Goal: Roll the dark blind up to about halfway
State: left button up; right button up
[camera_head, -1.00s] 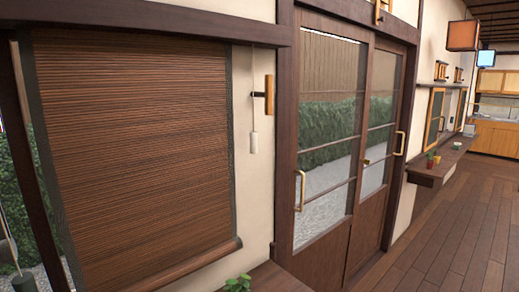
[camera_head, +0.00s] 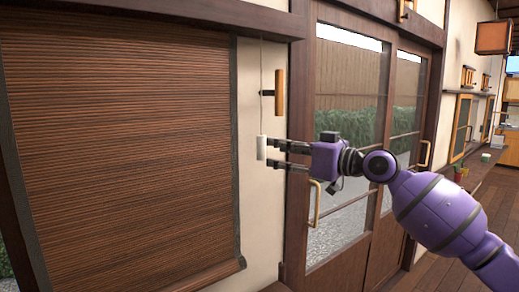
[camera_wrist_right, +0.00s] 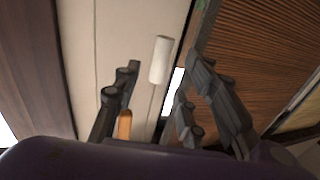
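The dark blind (camera_head: 125,130), brown and slatted with dark edge bands, hangs far down over the window at the left of the head view. It also shows at the right of the right wrist view (camera_wrist_right: 265,50). A thin cord at its right carries a white cylindrical pull (camera_head: 261,148), which is also in the wrist view (camera_wrist_right: 160,60). My right gripper (camera_head: 272,155) is open, with its fingertips at the pull. In the wrist view (camera_wrist_right: 162,85) the pull appears ahead between the parted fingers; contact cannot be told. My left gripper is not in view.
A wooden wall handle (camera_head: 280,92) sits just above and right of the pull. Sliding glass doors (camera_head: 345,130) with a door handle (camera_head: 315,200) stand behind my right arm. A dark wooden beam (camera_head: 215,12) runs above the blind.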

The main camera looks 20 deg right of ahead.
aim_at(265, 147)
jog(key=p+x, duration=0.1)
jog(key=x, duration=0.5)
jog(key=shift+a+r, duration=0.15)
jog(key=shift+w+a, duration=0.2)
jog(key=shift+w, duration=0.2)
jog(key=shift+c, duration=0.3)
grip_shut()
jog(key=shift+f, duration=0.2)
